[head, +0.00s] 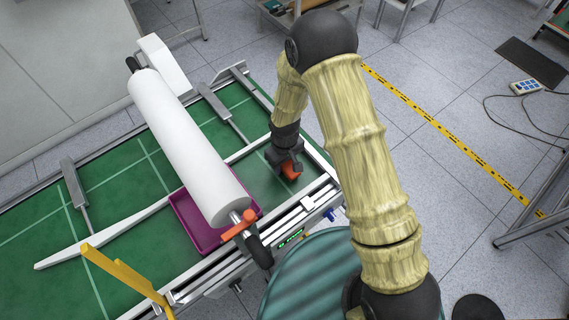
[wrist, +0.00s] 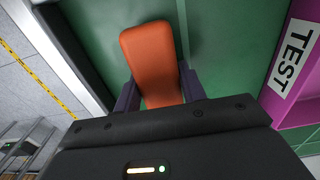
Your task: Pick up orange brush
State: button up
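The orange brush (wrist: 152,60) lies on or just above the green table top in the wrist view, its far end toward the top of the picture. In the head view, a small part of the orange brush (head: 291,170) shows at the gripper's tip. My gripper (wrist: 158,84) has one dark finger on each side of the brush, with no clear gap between fingers and brush. It appears shut on it. In the head view, my gripper (head: 287,163) points down at the table's right part. The brush's near end is hidden behind the gripper body.
A purple tray (head: 193,222) stands left of my gripper, with a large white roll (head: 185,140) above it. It also shows in the wrist view (wrist: 302,20), beside a TEST label. The table's metal edge rail (head: 325,165) is close on the right.

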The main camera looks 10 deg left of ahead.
jog(key=c, duration=0.4)
jog(key=shift+c, duration=0.2)
jog(key=shift+r, duration=0.1)
notch_tip(320, 180, up, 10)
jog(key=shift+f+b, duration=0.1)
jog(key=shift+b, duration=1)
